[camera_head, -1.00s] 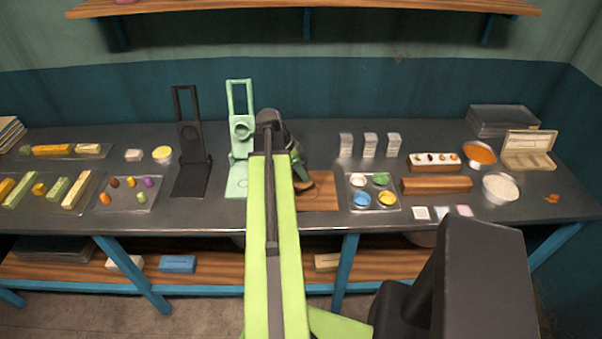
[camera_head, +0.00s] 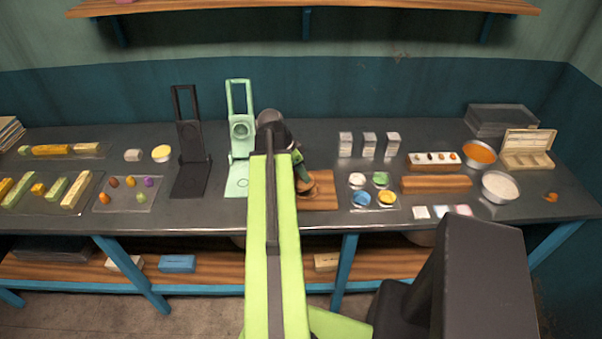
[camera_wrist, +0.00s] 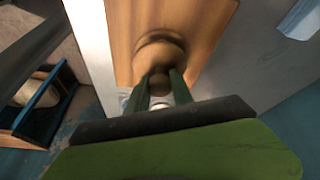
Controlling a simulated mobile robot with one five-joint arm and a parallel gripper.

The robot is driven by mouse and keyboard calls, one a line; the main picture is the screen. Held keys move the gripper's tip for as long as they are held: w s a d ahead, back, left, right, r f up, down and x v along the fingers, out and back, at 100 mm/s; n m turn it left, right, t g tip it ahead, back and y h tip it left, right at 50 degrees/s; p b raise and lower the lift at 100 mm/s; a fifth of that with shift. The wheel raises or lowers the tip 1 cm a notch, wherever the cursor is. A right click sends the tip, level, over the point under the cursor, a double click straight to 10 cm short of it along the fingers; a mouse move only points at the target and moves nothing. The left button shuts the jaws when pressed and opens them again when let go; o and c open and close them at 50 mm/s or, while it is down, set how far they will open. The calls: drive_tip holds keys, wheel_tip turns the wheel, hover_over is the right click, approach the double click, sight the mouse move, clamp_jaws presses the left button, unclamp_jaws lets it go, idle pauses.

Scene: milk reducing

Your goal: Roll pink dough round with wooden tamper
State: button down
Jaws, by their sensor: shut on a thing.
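My gripper (camera_wrist: 160,88) is shut on the handle of the wooden tamper (camera_wrist: 160,50), whose round wooden body shows just beyond the fingers in the wrist view. The tamper is over the wooden board (camera_wrist: 212,18); I cannot tell whether it presses on anything. In the head view my gripper (camera_head: 303,178) is over the left part of the board (camera_head: 326,203), partly hidden by my arm. No pink dough shows clearly; the tamper may hide it.
A green press (camera_head: 240,150) and a black press (camera_head: 190,165) stand left of the board. A tray of small colour pots (camera_head: 373,207) lies close to its right. A wooden block (camera_head: 436,184) and white bowl (camera_head: 500,187) are farther right.

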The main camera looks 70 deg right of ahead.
drive_tip(key=shift+s+d, duration=0.25)
drive_tip(key=shift+d, duration=0.05)
drive_tip(key=shift+d, duration=0.3)
drive_tip(key=shift+w+d, duration=0.15)
drive_tip(key=shift+w, duration=0.1)
drive_tip(key=shift+w, duration=0.2)
